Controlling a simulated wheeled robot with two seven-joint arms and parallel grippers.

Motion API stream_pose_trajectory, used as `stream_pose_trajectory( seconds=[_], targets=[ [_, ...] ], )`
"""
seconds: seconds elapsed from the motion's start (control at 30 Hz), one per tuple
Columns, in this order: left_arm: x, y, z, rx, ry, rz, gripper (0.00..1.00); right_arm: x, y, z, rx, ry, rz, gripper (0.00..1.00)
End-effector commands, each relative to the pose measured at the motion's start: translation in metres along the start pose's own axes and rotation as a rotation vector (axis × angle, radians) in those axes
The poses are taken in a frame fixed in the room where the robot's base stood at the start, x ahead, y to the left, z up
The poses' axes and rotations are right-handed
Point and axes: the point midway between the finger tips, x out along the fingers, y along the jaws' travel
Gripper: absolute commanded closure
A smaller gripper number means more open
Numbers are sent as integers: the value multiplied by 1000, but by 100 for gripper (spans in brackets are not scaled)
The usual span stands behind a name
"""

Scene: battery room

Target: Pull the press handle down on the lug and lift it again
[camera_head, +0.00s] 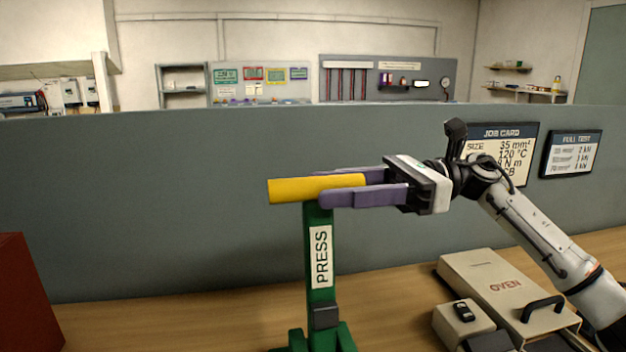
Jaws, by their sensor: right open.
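The press (319,260) is a green upright post with a white PRESS label, standing on the wooden bench. Its yellow handle (300,190) lies across the top, about level, pointing left. My right gripper (343,187) comes from the right with its two purple fingers open, one on the near side and one on the far side of the handle's right part. Whether the fingers touch the handle cannot be told. A dark grey block (325,316) sits low on the post. No lug can be made out. My left gripper is out of view.
A beige box marked OVEN (480,275) with a black handle stands at the right on the bench. A smaller beige unit (462,322) is in front of it. A red box (25,295) is at the left edge. A grey partition (150,200) closes the bench's back.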

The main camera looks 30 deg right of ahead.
Motion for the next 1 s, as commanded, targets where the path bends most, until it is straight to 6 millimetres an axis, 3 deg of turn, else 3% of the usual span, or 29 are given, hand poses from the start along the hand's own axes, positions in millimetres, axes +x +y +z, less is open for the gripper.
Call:
stream_pose_trajectory(
  seconds=[0.2, 0.57, 0.83, 1.0],
  targets=[
    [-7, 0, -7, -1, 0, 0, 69, 27, 0, 2, 0, -1, 0, 55],
    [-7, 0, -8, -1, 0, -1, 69, 33, 0, 0, -1, -1, -1, 55],
    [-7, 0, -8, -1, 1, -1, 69, 33, -1, 1, -1, -1, -3, 99],
    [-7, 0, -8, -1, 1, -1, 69, 33, -1, 1, -4, -2, -4, 100]
  ],
)
